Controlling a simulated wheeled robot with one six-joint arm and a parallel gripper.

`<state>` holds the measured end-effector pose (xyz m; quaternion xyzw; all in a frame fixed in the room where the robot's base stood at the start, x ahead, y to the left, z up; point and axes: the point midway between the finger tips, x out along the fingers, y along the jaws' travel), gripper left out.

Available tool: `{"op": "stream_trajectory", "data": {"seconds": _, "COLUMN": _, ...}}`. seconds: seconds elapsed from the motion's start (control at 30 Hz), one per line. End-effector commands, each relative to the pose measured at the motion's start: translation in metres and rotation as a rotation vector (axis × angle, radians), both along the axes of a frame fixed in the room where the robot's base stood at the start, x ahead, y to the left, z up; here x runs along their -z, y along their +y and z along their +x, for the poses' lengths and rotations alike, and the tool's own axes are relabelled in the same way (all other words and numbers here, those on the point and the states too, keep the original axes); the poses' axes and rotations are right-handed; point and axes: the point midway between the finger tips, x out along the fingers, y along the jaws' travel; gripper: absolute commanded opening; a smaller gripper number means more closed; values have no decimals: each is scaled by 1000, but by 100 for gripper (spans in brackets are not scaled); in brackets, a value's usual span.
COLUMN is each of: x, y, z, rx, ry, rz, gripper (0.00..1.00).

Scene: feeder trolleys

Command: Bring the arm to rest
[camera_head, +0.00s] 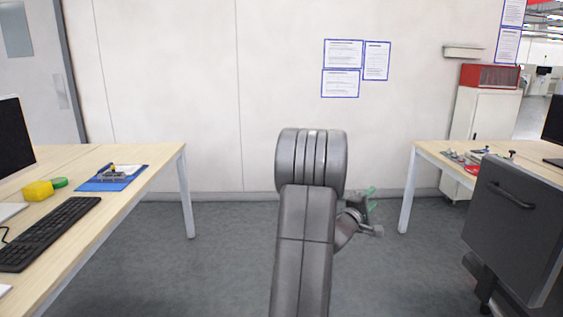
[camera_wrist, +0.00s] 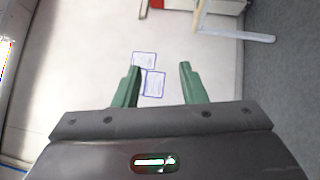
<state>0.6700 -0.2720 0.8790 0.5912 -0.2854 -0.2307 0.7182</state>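My arm stands upright in the middle of the head view, with its grey links in front of the wall. My gripper (camera_wrist: 157,85) shows in the wrist view with its two green fingers apart and nothing between them. In the head view only a small green part of the gripper (camera_head: 368,193) shows to the right of the arm; the rest is hidden by the arm links. It touches nothing that I can see.
A left desk (camera_head: 150,172) holds a keyboard (camera_head: 45,232), a blue clipboard (camera_head: 112,179) and a yellow object (camera_head: 38,191). A right desk (camera_head: 428,150) stands behind a dark cabinet (camera_head: 515,222). The floor (camera_head: 225,255) between the desks is clear. Papers (camera_head: 343,54) hang on the wall.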

Motion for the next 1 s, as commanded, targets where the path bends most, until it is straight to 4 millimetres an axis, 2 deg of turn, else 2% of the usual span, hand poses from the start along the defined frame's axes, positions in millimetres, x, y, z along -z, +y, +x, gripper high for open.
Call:
{"op": "stream_trajectory", "data": {"seconds": 0.1, "x": 0, "y": 23, "z": 0, "rx": -3, "ry": -2, "rz": 0, "gripper": 38}}
{"op": "stream_trajectory", "data": {"seconds": 0.33, "x": 0, "y": 47, "z": -2, "rx": 0, "ry": -1, "rz": -1, "gripper": 38}}
{"op": "stream_trajectory", "data": {"seconds": 1.0, "x": -2, "y": 53, "z": -6, "rx": -35, "ry": 6, "rz": 27, "gripper": 38}}
